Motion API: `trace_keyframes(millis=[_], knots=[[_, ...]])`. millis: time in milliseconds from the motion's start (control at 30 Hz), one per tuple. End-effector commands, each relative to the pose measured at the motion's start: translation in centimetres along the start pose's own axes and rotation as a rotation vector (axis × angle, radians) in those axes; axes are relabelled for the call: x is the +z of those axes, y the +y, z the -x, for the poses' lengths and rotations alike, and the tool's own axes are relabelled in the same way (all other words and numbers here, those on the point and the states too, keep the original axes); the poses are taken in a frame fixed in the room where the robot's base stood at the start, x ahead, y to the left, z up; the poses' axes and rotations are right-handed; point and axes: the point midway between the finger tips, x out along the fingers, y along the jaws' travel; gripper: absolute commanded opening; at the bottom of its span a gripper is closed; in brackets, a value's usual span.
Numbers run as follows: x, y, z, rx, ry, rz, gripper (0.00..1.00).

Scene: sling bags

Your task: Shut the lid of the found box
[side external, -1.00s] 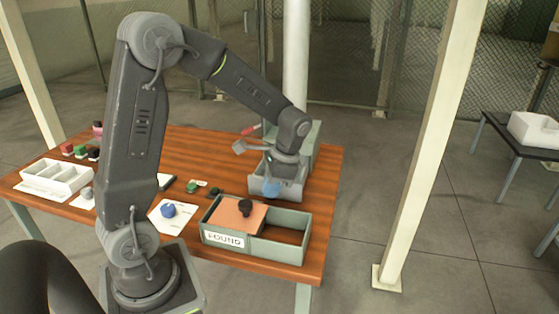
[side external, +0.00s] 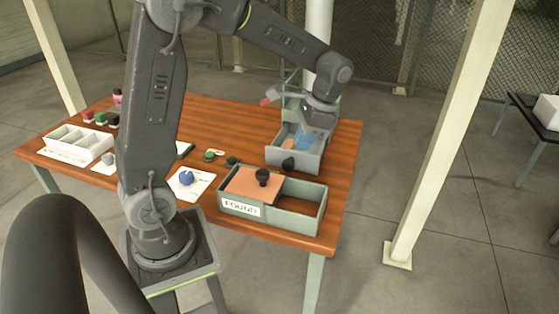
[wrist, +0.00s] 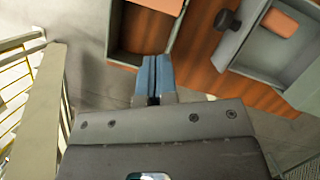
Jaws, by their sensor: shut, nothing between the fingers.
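The found box (side external: 240,210) is a grey open tray with a FOUND label, near the table's front right. Its salmon sliding lid (side external: 245,186) with a black knob (side external: 262,177) covers the left half; the right half is open. The wrist view shows the box's dark open compartment (wrist: 138,38) and part of the lid (wrist: 162,5) at the top. My gripper (side external: 304,143) has blue fingers, shut and empty, behind the found box and apart from its lid. The fingers (wrist: 153,75) are pressed together in the wrist view.
A grey drawer unit (side external: 310,162) stands behind the found box, its drawer open, with a black knob (side external: 288,164) and a salmon item inside. A white compartment tray (side external: 75,143) and a blue item (side external: 186,177) on paper lie left. Table between is mostly clear.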

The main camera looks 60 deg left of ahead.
Motion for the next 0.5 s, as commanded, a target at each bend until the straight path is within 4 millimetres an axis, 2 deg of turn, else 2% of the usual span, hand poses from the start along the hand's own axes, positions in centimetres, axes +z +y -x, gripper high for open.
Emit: trace_keyframes(millis=[100, 300, 500], knots=[[0.1, 0.0, -2.7, 0.002, -0.005, 0.001, 0.0], [0.1, 0.0, -6.6, 0.002, -0.004, 0.001, 0.0], [2.7, 0.0, -7.6, 0.0, 0.001, 0.002, 0.0]])
